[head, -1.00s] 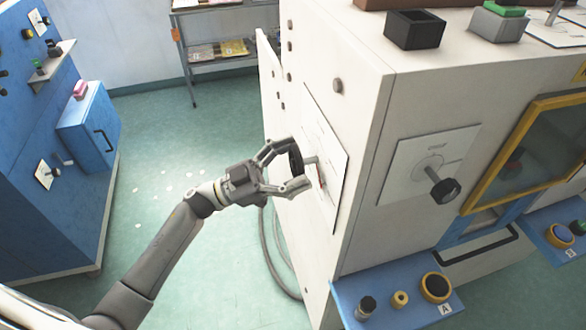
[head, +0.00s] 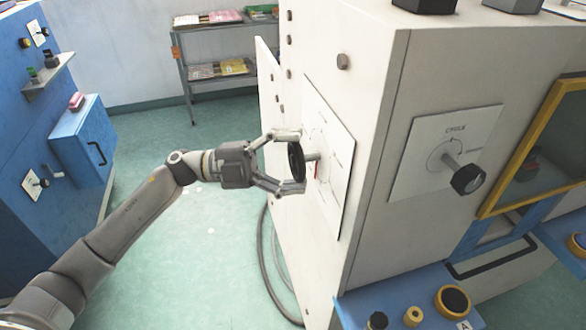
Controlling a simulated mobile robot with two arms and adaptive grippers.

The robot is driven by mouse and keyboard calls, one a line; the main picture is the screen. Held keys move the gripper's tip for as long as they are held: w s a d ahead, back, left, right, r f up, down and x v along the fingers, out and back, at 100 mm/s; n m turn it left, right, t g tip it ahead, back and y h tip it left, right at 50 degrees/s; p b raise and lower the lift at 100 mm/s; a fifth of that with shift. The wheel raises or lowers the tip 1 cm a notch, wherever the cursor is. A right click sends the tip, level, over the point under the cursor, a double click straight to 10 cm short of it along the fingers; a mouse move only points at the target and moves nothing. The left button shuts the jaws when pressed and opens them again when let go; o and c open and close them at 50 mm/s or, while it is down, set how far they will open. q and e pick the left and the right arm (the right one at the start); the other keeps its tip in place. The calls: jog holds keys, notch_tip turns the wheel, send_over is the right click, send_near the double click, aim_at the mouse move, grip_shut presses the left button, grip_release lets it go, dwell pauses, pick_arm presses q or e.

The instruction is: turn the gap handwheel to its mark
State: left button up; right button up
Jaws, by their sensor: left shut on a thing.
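The gap handwheel (head: 296,161) is a black wheel on a short grey shaft, standing out from a white dial plate (head: 335,165) on the left side of the pale machine. A small red mark (head: 317,170) shows on the plate beside the shaft; the plate's lettering is too slanted to read. My left gripper (head: 291,161) comes in from the left and is shut on the handwheel, one finger at its upper edge and one at its lower edge. My right gripper is not in view.
A black knob (head: 468,179) on a plate marked CYCLE sticks out from the machine's front. A blue shelf (head: 400,305) with round parts juts out below it. A hose (head: 268,265) hangs by the machine's left side. Open floor lies between this machine and the blue cabinet (head: 85,140).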

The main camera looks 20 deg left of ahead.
pick_arm(q)
jog(key=m+b, duration=0.1)
jog(key=m, duration=0.1)
jog(key=m+g+y+b, duration=0.1)
jog(key=m, duration=0.1)
jog(key=shift+f+m+y+b, duration=0.2)
jog(key=shift+m+y+b, duration=0.1)
jog(key=shift+m, duration=0.1)
jog(key=m+y+b, duration=0.1)
jog(key=m, duration=0.2)
jog(key=shift+b, duration=0.4)
jog(key=m+t+y+b, duration=0.1)
jog(key=m+y+b, duration=0.1)
jog(key=m, duration=0.1)
jog(key=shift+f+m, duration=0.1)
jog(key=shift+m, duration=0.2)
jog(key=shift+m+t+y+b, duration=0.5)
jog(key=shift+m+y+b, duration=0.45)
jog(key=shift+m, duration=0.45)
jog(key=o, duration=1)
jog(key=shift+w, duration=0.1)
jog(key=shift+o, duration=0.2)
jog(key=shift+a, duration=0.1)
